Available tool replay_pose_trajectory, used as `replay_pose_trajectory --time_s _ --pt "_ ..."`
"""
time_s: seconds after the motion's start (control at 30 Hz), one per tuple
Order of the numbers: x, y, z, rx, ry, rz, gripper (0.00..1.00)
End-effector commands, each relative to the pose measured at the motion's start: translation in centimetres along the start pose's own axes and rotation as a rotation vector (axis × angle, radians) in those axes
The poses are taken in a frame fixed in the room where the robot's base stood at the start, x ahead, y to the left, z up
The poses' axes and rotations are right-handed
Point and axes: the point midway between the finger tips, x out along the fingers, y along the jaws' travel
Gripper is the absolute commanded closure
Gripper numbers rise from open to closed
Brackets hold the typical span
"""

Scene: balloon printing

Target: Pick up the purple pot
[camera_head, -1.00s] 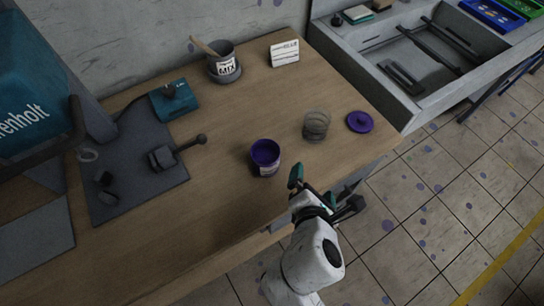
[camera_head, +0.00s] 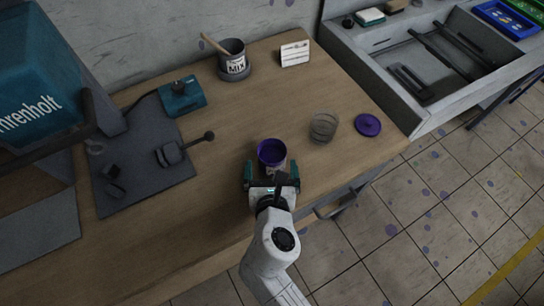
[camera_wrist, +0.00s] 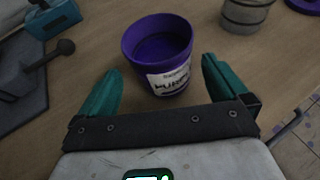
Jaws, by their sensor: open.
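The purple pot (camera_head: 271,152) stands upright and open on the wooden table near its front edge. In the wrist view the pot (camera_wrist: 158,52) shows a white label on its near side. My gripper (camera_head: 270,172) is open, with its teal fingers apart and pointing at the pot. In the wrist view my gripper (camera_wrist: 160,88) has one finger left of the pot and one to its right, with the fingertips near its lower part. Neither finger visibly touches it, and the gripper is empty.
A MIX pot (camera_head: 234,66) with a stick stands at the back. A grey mat (camera_head: 135,175) with a tool lies left.

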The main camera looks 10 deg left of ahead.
Motion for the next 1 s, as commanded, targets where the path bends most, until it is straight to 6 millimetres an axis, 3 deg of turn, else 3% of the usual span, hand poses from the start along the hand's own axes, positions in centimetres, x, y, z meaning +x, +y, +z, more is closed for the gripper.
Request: replay_pose_trajectory --time_s 0.3,0.57,1.0 --pt "4.1 -0.3 0.5 0.001 -0.001 -0.001 0.00" --pt "4.4 -0.3 0.4 0.002 0.000 -0.001 0.00" --pt "4.4 -0.3 0.4 0.002 0.000 -0.001 0.40"
